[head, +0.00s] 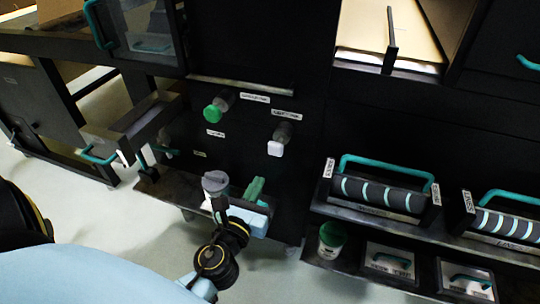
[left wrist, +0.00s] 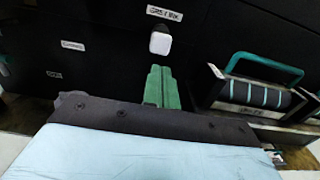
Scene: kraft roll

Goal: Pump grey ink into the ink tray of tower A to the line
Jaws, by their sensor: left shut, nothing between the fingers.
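My left gripper (head: 257,183) has green fingers pressed together, with nothing between them; it also shows in the left wrist view (left wrist: 160,72). A pale grey-white knob (head: 276,149) stands out from the black panel just above the fingertips; it also shows in the wrist view (left wrist: 160,43). In the wrist view a label (left wrist: 164,13) that seems to read grey ink is above it. The fingertips look below the knob; I cannot tell contact. A green knob (head: 211,114) is up and left. I cannot identify tower A's ink tray or its line. My right gripper is out of view.
A grey-lidded pot (head: 214,182) stands on the low shelf left of my gripper. An open drawer-like tray (head: 135,122) juts out at left. Striped rollers (head: 385,197) with teal handles and a green-lidded jar (head: 331,238) are at right. Pale floor (head: 110,225) is clear at left.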

